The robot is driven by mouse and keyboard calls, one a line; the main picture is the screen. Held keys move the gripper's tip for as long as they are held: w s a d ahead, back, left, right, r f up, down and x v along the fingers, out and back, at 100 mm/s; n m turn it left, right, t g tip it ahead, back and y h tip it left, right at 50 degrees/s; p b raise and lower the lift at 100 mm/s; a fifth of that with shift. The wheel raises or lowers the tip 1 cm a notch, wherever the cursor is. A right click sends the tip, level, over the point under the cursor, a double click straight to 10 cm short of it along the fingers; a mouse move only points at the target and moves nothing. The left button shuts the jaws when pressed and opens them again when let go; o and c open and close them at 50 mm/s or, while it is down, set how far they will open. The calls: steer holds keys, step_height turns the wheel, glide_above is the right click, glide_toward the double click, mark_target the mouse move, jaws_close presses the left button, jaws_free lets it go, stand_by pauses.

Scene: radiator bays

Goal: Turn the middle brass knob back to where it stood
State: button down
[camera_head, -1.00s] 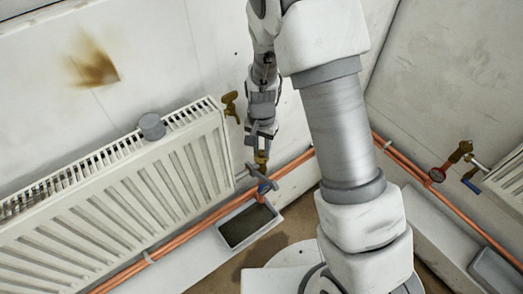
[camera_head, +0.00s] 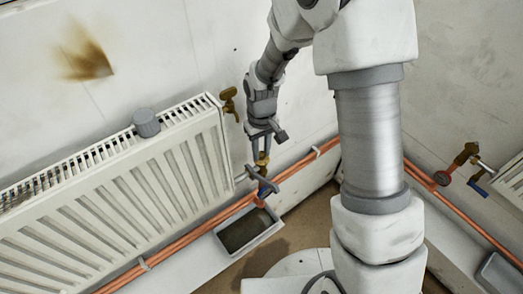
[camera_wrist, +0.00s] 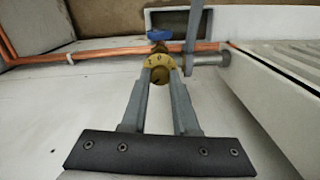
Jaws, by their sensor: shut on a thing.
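A brass knob (camera_head: 262,159) sits at the lower right corner of the left radiator, between two other brass fittings in the picture. My gripper (camera_head: 261,151) reaches down to it from above and is shut on it. In the wrist view the two fingers (camera_wrist: 161,82) hold the knob from both sides. Its brass collar (camera_wrist: 160,61) carries marks, with what looks like a 0 near the middle. The knob's gripped part is partly hidden by the fingers.
A blue handle (camera_wrist: 160,36) and a grey bar (camera_wrist: 193,30) sit close beyond the knob. A tray (camera_head: 250,233) lies below. Copper pipes (camera_head: 190,233) run along the wall. The radiator (camera_head: 120,205) is close left. Another brass valve (camera_head: 229,100) is above; one (camera_head: 465,155) is far right.

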mark_target(262, 154)
steer(key=shift+n, duration=1)
steer(key=c, duration=0.7)
jaws_free()
steer(key=shift+r, duration=0.1)
step_height(262, 154, up, 17)
steer(key=shift+r+p, duration=0.15)
steer(key=shift+p, duration=0.45)
